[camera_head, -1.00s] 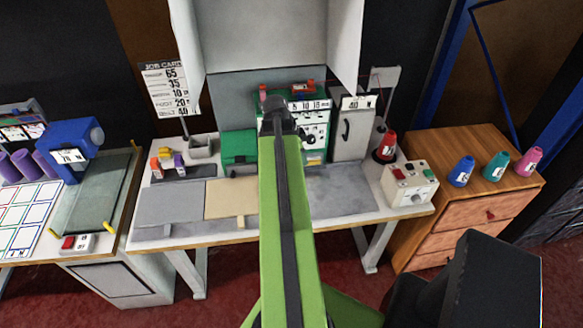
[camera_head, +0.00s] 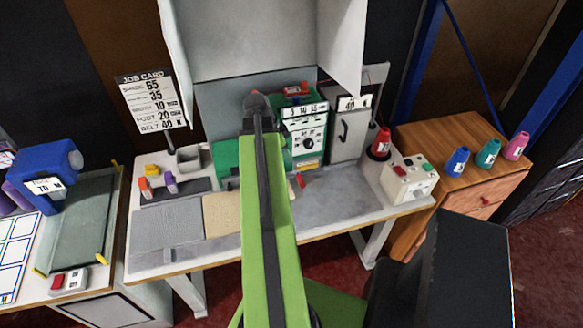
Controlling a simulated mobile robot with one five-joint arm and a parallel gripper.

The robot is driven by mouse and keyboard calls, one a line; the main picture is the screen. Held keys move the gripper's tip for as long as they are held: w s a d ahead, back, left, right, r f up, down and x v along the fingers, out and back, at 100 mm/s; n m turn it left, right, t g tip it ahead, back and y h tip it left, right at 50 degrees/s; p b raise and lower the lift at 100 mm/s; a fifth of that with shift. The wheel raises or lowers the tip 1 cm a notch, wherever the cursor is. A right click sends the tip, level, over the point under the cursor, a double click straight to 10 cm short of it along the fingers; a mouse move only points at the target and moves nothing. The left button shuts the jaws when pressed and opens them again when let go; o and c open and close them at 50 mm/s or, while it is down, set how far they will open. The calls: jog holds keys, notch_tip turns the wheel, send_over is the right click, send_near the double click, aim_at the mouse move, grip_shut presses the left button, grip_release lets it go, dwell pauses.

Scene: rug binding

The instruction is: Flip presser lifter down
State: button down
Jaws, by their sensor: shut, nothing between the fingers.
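The green sewing machine (camera_head: 228,157) stands at the back of the grey worktable, partly hidden by my arm. Its front panel (camera_head: 307,135) has a dial and a number strip. A small red lever (camera_head: 300,180) shows low on the machine's right side, just right of my arm; it looks like the presser lifter, but it is too small to tell its position. My gripper (camera_head: 256,103) is at the far end of my green arm, in front of the machine's upper part and apart from the red lever in the picture. It is shut and empty; its fingers are hard to make out.
A grey cabinet (camera_head: 347,132), a red cone (camera_head: 381,143) and a button box (camera_head: 408,179) stand right of the machine. A job card (camera_head: 151,99) and small coloured spools (camera_head: 168,182) are at left. The table's front right (camera_head: 345,200) is clear.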

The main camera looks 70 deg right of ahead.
jog(key=b+x, duration=1.2)
jog(key=x, duration=0.1)
jog(key=shift+a+f, duration=0.15)
jog(key=shift+f, duration=0.15)
notch_tip(320, 180, down, 3)
jog(key=b, duration=0.3)
jog(key=shift+a+r, duration=0.15)
jog(key=shift+a, duration=0.05)
jog(key=shift+r, duration=0.1)
jog(key=shift+w+r+p, duration=0.1)
jog(key=shift+r+p, duration=0.2)
jog(key=shift+p, duration=0.15)
notch_tip(320, 180, up, 13)
jog(key=p, duration=1.3)
send_over(300, 183)
jog(key=w+a, duration=0.3)
jog(key=w, duration=0.1)
jog(key=shift+f, duration=0.2)
